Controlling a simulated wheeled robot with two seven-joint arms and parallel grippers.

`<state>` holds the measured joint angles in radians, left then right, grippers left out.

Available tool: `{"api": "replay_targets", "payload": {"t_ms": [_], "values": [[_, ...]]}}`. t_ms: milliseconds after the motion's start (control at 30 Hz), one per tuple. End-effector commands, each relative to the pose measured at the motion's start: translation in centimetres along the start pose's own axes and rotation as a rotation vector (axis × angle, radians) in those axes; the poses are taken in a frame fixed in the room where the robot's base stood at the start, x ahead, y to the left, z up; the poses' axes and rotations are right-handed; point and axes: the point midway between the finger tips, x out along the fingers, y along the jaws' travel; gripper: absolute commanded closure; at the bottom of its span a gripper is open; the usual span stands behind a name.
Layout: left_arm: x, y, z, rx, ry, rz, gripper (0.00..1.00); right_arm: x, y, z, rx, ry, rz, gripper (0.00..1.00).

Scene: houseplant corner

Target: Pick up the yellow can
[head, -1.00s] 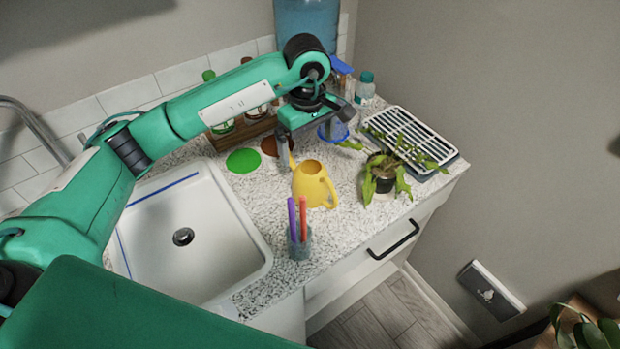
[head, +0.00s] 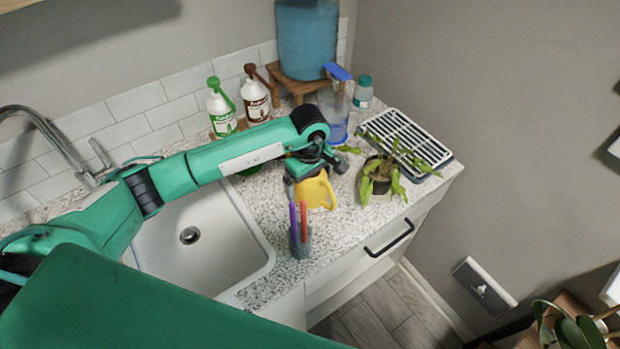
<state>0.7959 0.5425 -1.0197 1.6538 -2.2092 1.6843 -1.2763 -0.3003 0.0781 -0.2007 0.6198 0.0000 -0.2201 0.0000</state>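The yellow can (head: 318,192) stands on the speckled counter to the right of the sink, its handle facing right. My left gripper (head: 298,190) points down at the can's left and upper side and overlaps it in the picture. Its wrist hides the can's top and part of its left side. I cannot tell whether the fingers touch the can or how far apart they are. My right gripper is out of view.
A cup with purple and red sticks (head: 300,239) stands just in front of the can. A potted plant (head: 378,176) is to the right, before a dish rack (head: 408,140). A blue-topped spray bottle (head: 336,104) stands behind. The sink (head: 205,245) lies left.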

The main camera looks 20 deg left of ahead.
Motion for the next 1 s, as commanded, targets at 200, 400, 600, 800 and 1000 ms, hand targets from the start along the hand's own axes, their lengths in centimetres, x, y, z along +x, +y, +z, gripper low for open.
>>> {"api": "replay_targets", "payload": {"t_ms": [200, 400, 600, 800, 1000], "values": [[0.3, 0.0, 0.0, 0.0, 0.001, 0.001, 0.0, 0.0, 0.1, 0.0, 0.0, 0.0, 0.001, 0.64], [0.2, 0.0, 0.0, 0.0, 0.001, 0.001, 0.29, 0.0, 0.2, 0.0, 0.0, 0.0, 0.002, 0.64], [0.2, 0.0, 0.0, 0.0, 0.001, 0.001, 0.42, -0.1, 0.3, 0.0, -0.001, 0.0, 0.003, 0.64], [0.0, 0.1, 0.0, 0.0, 0.001, 0.002, 0.42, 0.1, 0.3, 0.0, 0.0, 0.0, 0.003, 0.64], [-1.8, 0.1, -0.1, 0.002, 0.002, 0.005, 0.42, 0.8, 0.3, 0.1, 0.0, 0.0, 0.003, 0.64]]}}
